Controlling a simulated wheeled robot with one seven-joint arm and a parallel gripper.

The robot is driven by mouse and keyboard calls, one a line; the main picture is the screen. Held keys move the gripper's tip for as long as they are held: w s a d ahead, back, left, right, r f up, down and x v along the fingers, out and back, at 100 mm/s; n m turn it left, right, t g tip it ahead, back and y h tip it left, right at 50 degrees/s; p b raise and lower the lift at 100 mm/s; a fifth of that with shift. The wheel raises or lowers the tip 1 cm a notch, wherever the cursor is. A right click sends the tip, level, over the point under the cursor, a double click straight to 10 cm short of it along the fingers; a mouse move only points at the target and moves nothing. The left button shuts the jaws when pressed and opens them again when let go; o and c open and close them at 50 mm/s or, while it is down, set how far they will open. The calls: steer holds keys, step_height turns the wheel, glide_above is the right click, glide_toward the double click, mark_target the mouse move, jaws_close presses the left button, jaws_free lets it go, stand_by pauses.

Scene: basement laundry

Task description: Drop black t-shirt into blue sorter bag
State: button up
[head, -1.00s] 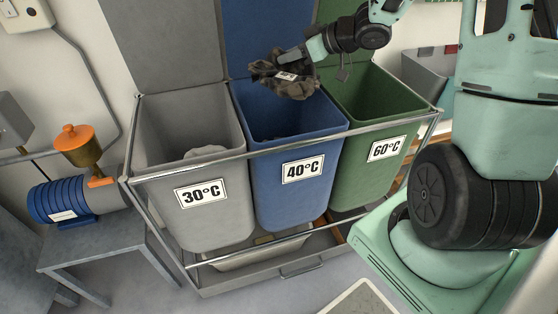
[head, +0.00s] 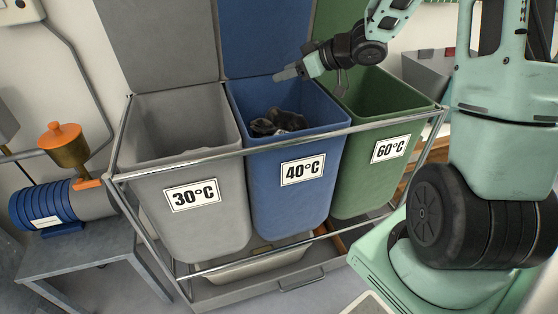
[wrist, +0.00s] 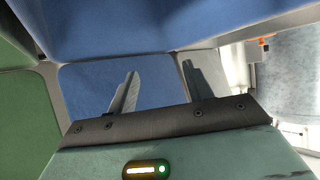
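The black t-shirt (head: 278,122) lies crumpled inside the blue sorter bag (head: 290,187), which carries a 40°C label. My gripper (head: 279,76) is above the back of the blue bag, apart from the shirt. In the wrist view my gripper (wrist: 158,88) shows two separated fingers with nothing between them. The shirt cannot be made out in the wrist view.
The grey 30°C bag (head: 200,225) stands to the left and the green 60°C bag (head: 365,178) to the right, in one metal frame (head: 235,151). Their raised lids stand behind. A blue motor with an orange-capped cup (head: 62,145) is at far left.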

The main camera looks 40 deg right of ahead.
steer(key=shift+s, duration=0.1)
steer(key=p+v, duration=0.6)
steer(key=v, duration=1.1)
steer(key=shift+s, duration=0.2)
